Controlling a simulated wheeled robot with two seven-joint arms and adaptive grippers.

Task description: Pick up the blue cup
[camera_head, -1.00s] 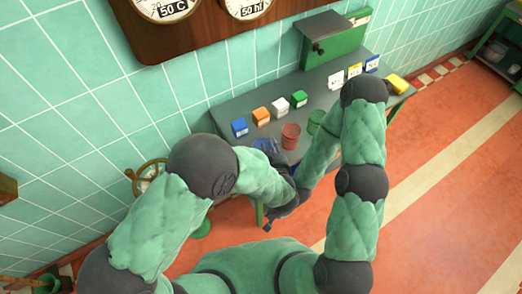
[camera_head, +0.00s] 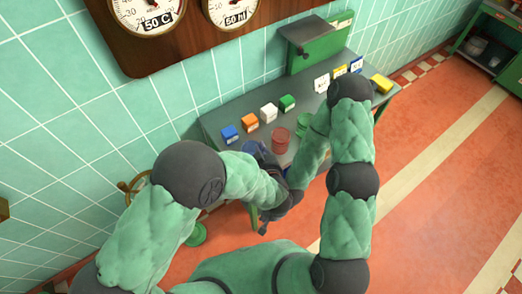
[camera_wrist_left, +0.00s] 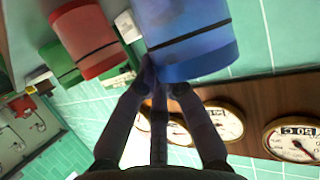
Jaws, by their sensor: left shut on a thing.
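The blue cup (camera_head: 250,147) is near the front edge of the grey table, largely hidden behind my left gripper (camera_head: 266,158) in the head view. In the left wrist view the blue cup (camera_wrist_left: 195,40) is large, with a dark band around it. My left gripper's dark fingers (camera_wrist_left: 160,80) meet at its near end, and the gripper is shut on it. I cannot tell whether the cup is clear of the table. My right gripper (camera_head: 268,222) hangs lower, in front of the table; its fingers are too small and dark to read.
A red cup (camera_head: 280,140) and a green cup (camera_head: 305,128) stand right of the blue cup. A green machine (camera_head: 325,45) stands at the back.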

